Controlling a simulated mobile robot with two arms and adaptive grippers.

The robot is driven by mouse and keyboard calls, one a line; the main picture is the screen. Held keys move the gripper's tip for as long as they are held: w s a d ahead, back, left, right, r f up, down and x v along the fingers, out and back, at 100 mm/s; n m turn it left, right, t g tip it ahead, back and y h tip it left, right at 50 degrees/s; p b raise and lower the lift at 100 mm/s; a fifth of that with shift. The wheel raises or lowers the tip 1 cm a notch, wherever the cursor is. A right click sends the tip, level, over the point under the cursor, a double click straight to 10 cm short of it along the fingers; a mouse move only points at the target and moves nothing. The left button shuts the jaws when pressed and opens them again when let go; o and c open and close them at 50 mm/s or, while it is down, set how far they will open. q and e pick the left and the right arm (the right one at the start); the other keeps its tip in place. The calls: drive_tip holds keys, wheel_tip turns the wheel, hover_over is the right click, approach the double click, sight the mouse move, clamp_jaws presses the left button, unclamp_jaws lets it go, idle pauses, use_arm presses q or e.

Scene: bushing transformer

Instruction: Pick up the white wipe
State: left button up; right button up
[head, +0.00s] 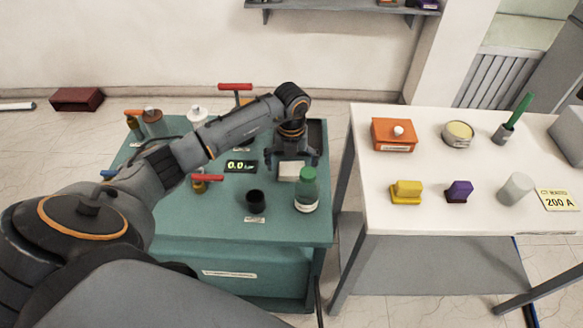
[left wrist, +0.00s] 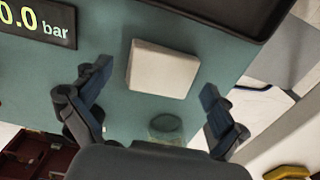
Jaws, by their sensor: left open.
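The white wipe (head: 289,171) is a small pale square pad lying flat on the teal bench top, behind the green-capped bottle. It also shows in the left wrist view (left wrist: 162,69), between and beyond my open fingers. My left gripper (head: 291,160) is above the wipe, fingers pointing down and spread to either side. In the left wrist view my left gripper (left wrist: 153,97) is open and empty, and the wipe appears apart from the fingers. My right gripper is not in view.
The green-capped bottle (head: 307,190) stands close in front of the wipe. A black cup (head: 256,201) and a pressure display (head: 241,167) are nearby. A dark tray (head: 317,137) lies behind. A white table (head: 425,216) with several items stands right, across a gap.

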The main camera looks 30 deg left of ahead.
sight(292, 168)
use_arm(q)
drive_tip(key=shift+f, duration=0.1)
drive_tip(key=shift+c, duration=0.2)
drive_tip(key=c, duration=1)
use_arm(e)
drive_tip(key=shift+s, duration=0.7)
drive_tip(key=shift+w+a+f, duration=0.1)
use_arm(q)
drive_tip(key=shift+r, duration=0.5)
wheel_tip(292, 168, up, 8)
drive_tip(key=shift+f+b, duration=0.15)
drive_tip(key=shift+b, duration=1)
drive_tip(key=shift+r, duration=0.65)
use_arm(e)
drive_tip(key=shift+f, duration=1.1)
